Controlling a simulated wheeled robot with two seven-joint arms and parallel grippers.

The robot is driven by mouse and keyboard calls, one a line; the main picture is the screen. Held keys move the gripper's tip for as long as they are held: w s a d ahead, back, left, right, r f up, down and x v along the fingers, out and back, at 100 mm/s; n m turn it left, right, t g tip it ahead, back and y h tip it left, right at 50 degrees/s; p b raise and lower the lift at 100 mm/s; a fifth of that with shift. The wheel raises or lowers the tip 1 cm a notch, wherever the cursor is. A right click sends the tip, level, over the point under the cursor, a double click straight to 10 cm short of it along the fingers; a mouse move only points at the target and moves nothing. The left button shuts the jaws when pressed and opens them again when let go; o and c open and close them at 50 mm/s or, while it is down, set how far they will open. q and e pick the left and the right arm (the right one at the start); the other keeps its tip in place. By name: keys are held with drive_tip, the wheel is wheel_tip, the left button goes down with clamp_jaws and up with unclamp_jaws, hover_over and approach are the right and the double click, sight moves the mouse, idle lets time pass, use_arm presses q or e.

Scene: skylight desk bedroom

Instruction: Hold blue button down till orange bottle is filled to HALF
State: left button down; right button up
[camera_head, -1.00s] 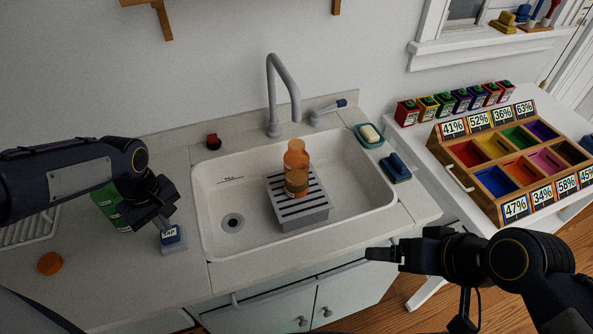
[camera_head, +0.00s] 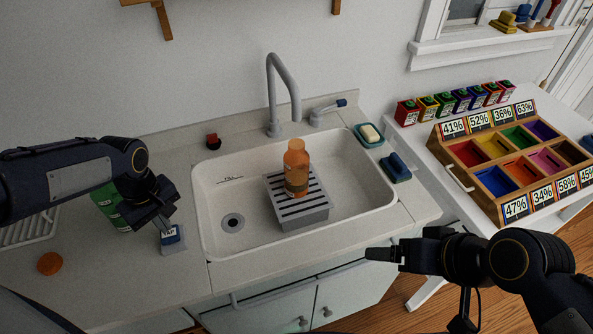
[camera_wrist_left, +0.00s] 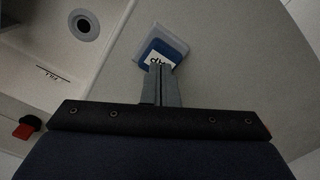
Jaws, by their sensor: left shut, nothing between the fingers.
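The blue button (camera_head: 173,238), labelled TAP, sits on a pale base on the counter left of the sink. My left gripper (camera_head: 164,223) is shut and empty, its tips at the button; in the left wrist view the fingers (camera_wrist_left: 161,84) overlap the near edge of the blue button (camera_wrist_left: 158,48). I cannot tell if it is pressed down. The orange bottle (camera_head: 296,160) stands upright on a grey slatted rack (camera_head: 305,217) in the sink, near the tap (camera_head: 283,85). No water stream shows, and its fill level is unclear. My right gripper (camera_head: 383,254) is apart, before the counter.
The white sink (camera_head: 355,200) has a FILL mark on its wall. A green bottle (camera_head: 108,205) stands behind my left gripper, and an orange cap (camera_head: 50,263) lies on the counter. A soap dish (camera_head: 359,135) and blue sponge (camera_head: 397,168) are right of the sink.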

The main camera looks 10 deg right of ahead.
use_arm(q)
drive_tip(key=shift+f, duration=0.2)
drive_tip(key=shift+f+b, duration=0.75)
drive_tip(key=shift+f, duration=0.05)
drive_tip(key=shift+r, duration=0.2)
idle(0.8)
wheel_tip(320, 180, up, 6)
drive_tip(key=p, duration=0.5)
idle(0.7)
